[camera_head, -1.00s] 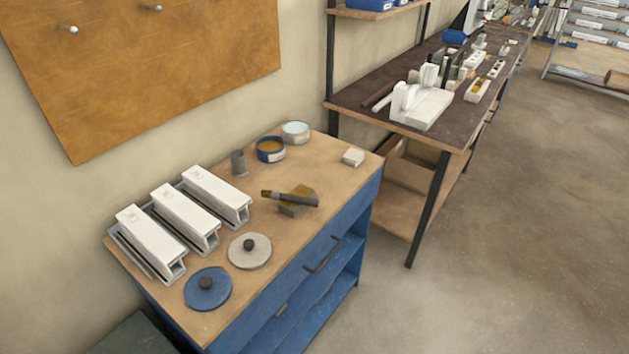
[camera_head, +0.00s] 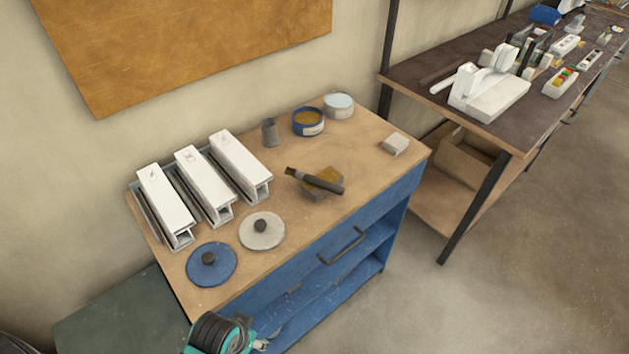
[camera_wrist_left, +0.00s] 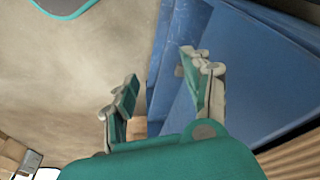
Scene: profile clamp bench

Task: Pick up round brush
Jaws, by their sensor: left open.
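The round brush (camera_head: 315,181), with a dark handle and a brownish tip, lies tilted across a small yellowish block (camera_head: 326,187) on the wooden bench top (camera_head: 345,150). My left gripper is low at the bottom of the head view, below the bench's front edge and well away from the brush; its fingertips are not clear there. In the left wrist view my left gripper (camera_wrist_left: 160,95) is open and empty, with blue cabinet panels and floor beyond its fingers. The brush is not visible in the wrist view. My right gripper is in neither view.
Three white profiles (camera_head: 205,185) stand in grey holders at the left. A blue lid (camera_head: 211,268) and a pale lid (camera_head: 261,235) lie in front. A drawer handle (camera_head: 341,246) sticks out in front.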

